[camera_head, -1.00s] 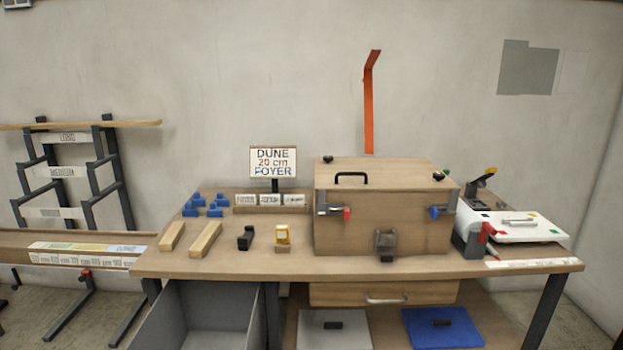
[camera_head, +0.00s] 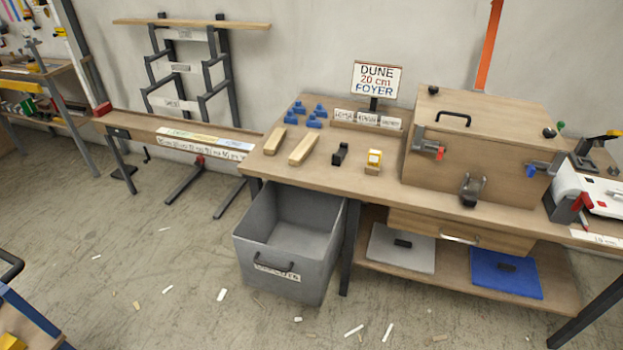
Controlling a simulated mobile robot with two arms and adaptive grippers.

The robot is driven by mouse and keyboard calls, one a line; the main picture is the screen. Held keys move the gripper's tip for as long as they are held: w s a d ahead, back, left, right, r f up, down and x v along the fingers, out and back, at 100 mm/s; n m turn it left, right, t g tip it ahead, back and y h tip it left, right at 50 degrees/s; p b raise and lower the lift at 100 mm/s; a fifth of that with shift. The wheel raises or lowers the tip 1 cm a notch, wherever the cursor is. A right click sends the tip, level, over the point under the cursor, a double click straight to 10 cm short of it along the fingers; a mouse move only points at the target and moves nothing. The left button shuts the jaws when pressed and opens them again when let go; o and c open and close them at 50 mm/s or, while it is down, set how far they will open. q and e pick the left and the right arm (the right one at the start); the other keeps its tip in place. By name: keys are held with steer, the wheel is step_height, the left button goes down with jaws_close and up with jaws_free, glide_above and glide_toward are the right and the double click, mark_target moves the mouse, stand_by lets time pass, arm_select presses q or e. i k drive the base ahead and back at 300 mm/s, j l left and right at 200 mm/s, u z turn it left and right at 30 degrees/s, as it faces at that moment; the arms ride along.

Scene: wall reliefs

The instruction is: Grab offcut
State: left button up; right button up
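No piece is clearly marked as the offcut. A long wooden board (camera_head: 190,23) lies across the top of the dark metal rack (camera_head: 222,75) by the wall. Two short wooden bars, the left one (camera_head: 275,140) and the right one (camera_head: 303,148), lie on the workbench (camera_head: 262,165). Small pale scraps, such as one (camera_head: 221,294) near the bin, are scattered on the floor. The grey bin (camera_head: 287,261) below the bench shows an empty-looking interior, partly hidden by its front. Neither of my grippers is in view.
A large wooden box (camera_head: 480,144) with a handle and clamps stands on the bench, beside the sign (camera_head: 376,79) and blue blocks (camera_head: 313,121). A low long table (camera_head: 180,133) adjoins the bench at left. Open floor (camera_head: 130,240) lies in front. A blue-framed thing (camera_head: 30,315) is at lower left.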

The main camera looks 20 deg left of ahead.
mark_target(271, 147)
steer(key=u, duration=0.9)
